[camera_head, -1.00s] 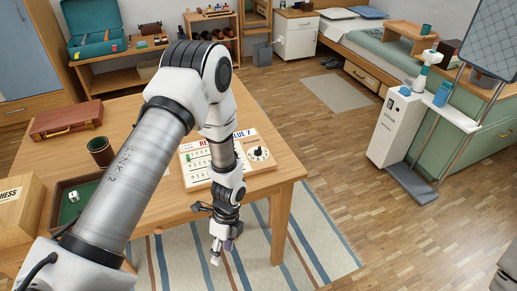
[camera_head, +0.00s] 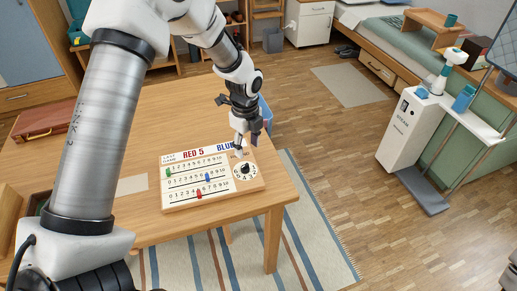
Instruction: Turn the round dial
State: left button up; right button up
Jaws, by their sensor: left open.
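The board has number rows, colored pegs and the heading "RED 5", with "BLUE" partly covered by my gripper. My left gripper (camera_head: 239,152) points down just above and behind the dial, at the board's upper right. Its jaws are open and small in the picture, and whether a finger touches the board cannot be told.
A red-brown case (camera_head: 44,121) lies at the table's far left. A dark tray edge shows behind my arm at left. The table's right edge is close beside the board. A striped rug (camera_head: 305,225) lies below. The tabletop behind the board is mostly clear.

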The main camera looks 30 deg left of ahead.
aim_at(245, 166)
pick_arm(q)
jog(key=s+f, duration=0.2)
jog(key=f, duration=0.1)
jog(key=shift+s, duration=0.15)
jog(key=f, duration=0.2)
jog(key=w+f, duration=0.1)
jog(key=f, duration=0.1)
jog(key=shift+f, duration=0.1)
jog(key=shift+s+r, duration=0.2)
jog(key=shift+s, duration=0.05)
jog(key=shift+c, duration=0.4)
jog(key=shift+f, duration=0.1)
grip_shut()
